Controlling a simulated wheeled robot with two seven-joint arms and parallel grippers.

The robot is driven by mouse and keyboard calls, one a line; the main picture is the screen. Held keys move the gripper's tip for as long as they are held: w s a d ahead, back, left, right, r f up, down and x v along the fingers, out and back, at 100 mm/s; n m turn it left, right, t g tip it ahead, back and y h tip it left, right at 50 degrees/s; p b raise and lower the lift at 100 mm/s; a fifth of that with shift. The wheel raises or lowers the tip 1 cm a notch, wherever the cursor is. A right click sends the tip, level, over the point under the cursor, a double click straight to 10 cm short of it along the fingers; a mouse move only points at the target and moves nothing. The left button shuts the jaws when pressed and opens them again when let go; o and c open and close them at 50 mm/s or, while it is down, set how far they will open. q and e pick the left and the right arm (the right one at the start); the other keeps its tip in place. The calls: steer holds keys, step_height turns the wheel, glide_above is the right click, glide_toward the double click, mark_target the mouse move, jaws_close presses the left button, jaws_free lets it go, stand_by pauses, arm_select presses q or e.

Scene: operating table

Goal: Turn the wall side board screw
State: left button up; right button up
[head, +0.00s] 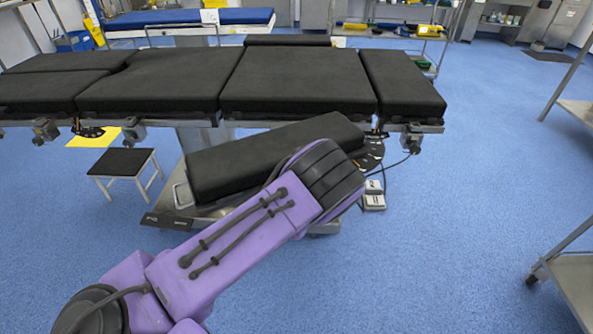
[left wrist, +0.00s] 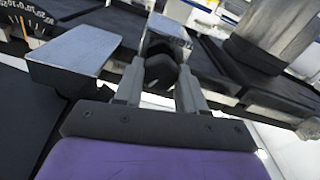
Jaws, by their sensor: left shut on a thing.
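In the left wrist view, my left gripper (left wrist: 160,88) has its two grey fingers on either side of a black screw knob (left wrist: 160,72). It is shut on this knob, which sits below a grey metal clamp block (left wrist: 168,32) on the table's side rail. In the head view my purple left arm reaches up from the lower left toward the operating table (head: 298,82); its gripper and the held knob are hidden behind the arm. My right gripper is in neither view.
A separate black pad (head: 265,155) lies low in front of the table. A small step stool (head: 124,162) stands at the left. More rail clamps (head: 133,132) show along the near edge. A metal trolley (head: 575,275) stands at the right; the blue floor between is clear.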

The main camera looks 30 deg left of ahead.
arm_select(q)
steer(key=shift+w+d+f+m, duration=0.1)
steer(key=shift+m, duration=7.65)
steer(key=shift+d+f+m, duration=0.1)
steer(key=shift+m, duration=7.65)
steer(key=o, duration=1.1)
steer(key=shift+c, duration=0.2)
